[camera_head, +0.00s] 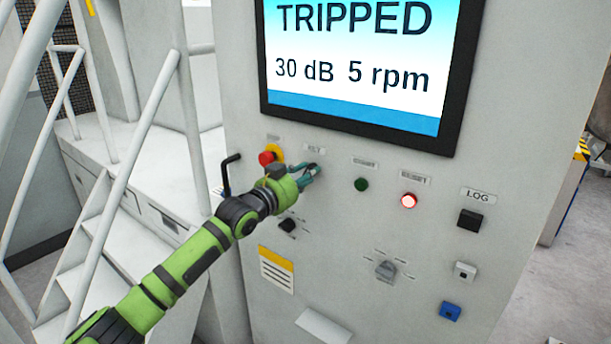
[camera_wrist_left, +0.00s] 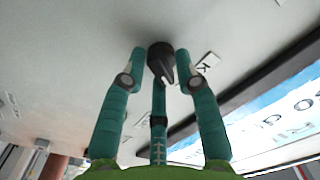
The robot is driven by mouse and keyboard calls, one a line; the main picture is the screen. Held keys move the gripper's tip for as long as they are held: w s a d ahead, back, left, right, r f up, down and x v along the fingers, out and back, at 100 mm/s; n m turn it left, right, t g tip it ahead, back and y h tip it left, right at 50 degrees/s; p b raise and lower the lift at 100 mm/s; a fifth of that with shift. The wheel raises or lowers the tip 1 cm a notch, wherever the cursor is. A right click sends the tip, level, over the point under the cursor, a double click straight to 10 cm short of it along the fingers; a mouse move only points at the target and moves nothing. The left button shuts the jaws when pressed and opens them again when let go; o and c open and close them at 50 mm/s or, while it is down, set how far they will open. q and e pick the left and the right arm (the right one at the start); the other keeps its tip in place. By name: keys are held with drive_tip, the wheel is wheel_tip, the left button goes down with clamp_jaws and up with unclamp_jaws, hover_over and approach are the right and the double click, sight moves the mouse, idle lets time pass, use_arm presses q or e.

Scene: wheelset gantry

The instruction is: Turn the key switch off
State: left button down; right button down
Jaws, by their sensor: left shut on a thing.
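The key switch is a round black knob (camera_wrist_left: 160,56) with a pale-edged bar, set in the grey panel beside a label starting with K. In the head view it sits under the KEY label, mostly hidden by my fingers. My left gripper (camera_head: 309,175) reaches the panel there from the lower left. In the wrist view its teal fingers (camera_wrist_left: 163,74) stand around the knob, shut on it. My right gripper is in neither view.
Close to my left gripper are a red mushroom button (camera_head: 267,157), a black handle (camera_head: 228,174) and a small black knob (camera_head: 287,225). A green button (camera_head: 361,184) and lit red lamp (camera_head: 408,200) lie right. The screen (camera_head: 358,55) above reads TRIPPED.

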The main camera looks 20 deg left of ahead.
use_arm(q)
drive_tip(key=shift+d+f+n+p, duration=0.15)
drive_tip(key=shift+f+n+p, duration=0.2)
drive_tip(key=shift+n, duration=0.25)
drive_tip(key=n+p, duration=0.1)
drive_tip(key=n, duration=0.2)
drive_tip(key=n+p, duration=0.1)
drive_tip(key=n, duration=0.3)
drive_tip(key=n+p, duration=0.1)
drive_tip(key=n, duration=0.2)
drive_tip(key=shift+s+d+r+n, duration=0.1)
drive_tip(key=shift+r+n, duration=0.15)
drive_tip(key=shift+n, duration=0.05)
drive_tip(key=shift+r, duration=0.15)
idle(0.5)
drive_tip(key=c, duration=1.1)
unclamp_jaws()
